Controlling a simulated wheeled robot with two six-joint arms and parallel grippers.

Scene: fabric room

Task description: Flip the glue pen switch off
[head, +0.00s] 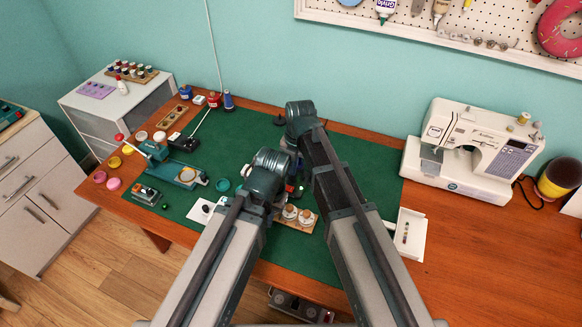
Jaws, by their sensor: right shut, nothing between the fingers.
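A small black device with a thin pale wand (200,122) stands at the left of the green mat; it may be the glue pen on its base (184,143), but I cannot tell for sure. No switch can be made out at this size. My right gripper (293,187) is shut and empty, low over the middle of the mat, largely hidden behind my arms. It is well to the right of the black device. My left arm reaches to the middle of the mat, and its gripper is hidden behind the arm.
A teal press (160,160) stands at the mat's left edge among small coloured pots. A wooden tray of jars (302,219) lies close by my arms. A sewing machine (475,150) and a white tray (408,235) are on the right. The back middle of the green mat (250,130) is clear.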

